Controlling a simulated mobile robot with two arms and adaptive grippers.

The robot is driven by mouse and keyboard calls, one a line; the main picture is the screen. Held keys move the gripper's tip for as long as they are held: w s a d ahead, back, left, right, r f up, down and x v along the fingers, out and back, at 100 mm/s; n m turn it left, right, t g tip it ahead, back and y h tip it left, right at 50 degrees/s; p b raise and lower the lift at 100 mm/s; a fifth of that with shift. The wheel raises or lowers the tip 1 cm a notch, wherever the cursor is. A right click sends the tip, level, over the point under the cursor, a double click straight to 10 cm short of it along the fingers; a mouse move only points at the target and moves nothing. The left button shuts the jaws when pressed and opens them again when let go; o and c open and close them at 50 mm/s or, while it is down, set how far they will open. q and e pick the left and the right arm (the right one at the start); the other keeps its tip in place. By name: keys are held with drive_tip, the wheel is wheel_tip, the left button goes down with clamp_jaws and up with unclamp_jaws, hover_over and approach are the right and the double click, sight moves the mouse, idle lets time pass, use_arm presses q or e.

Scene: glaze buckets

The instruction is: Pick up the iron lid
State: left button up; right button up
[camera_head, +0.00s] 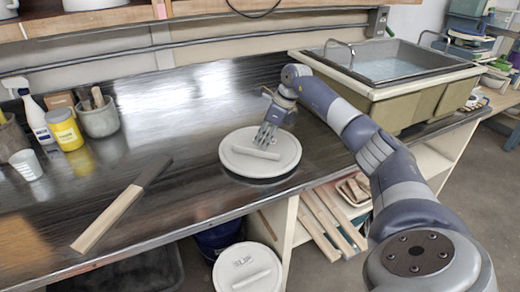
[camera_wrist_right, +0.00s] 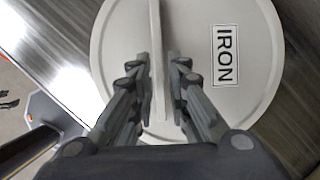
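The iron lid (camera_head: 236,165) is a round pale grey disc with a straight raised bar handle, lying on the dark metal counter. In the right wrist view the lid (camera_wrist_right: 256,100) carries a white label reading "IRON". My right gripper (camera_head: 267,137) is low over the lid at its handle. In the wrist view its fingers (camera_wrist_right: 160,85) stand on both sides of the handle (camera_wrist_right: 157,45), with narrow gaps visible, so it looks open around the handle. The lid lies flat. My left gripper is not in view.
A paint scraper-like tool with a wooden handle (camera_head: 106,218) lies left on the counter. A spray bottle (camera_head: 35,118), yellow jar (camera_head: 65,130) and grey pot (camera_head: 98,117) stand farther left. A sink (camera_head: 440,95) is at right. Another lidded bucket (camera_head: 232,284) stands below the counter.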

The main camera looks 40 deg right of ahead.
sight(257, 149)
drive_tip(key=p+x, duration=0.1)
drive_tip(key=x, duration=0.3)
drive_tip(key=shift+w+a, duration=0.2)
clamp_jaws()
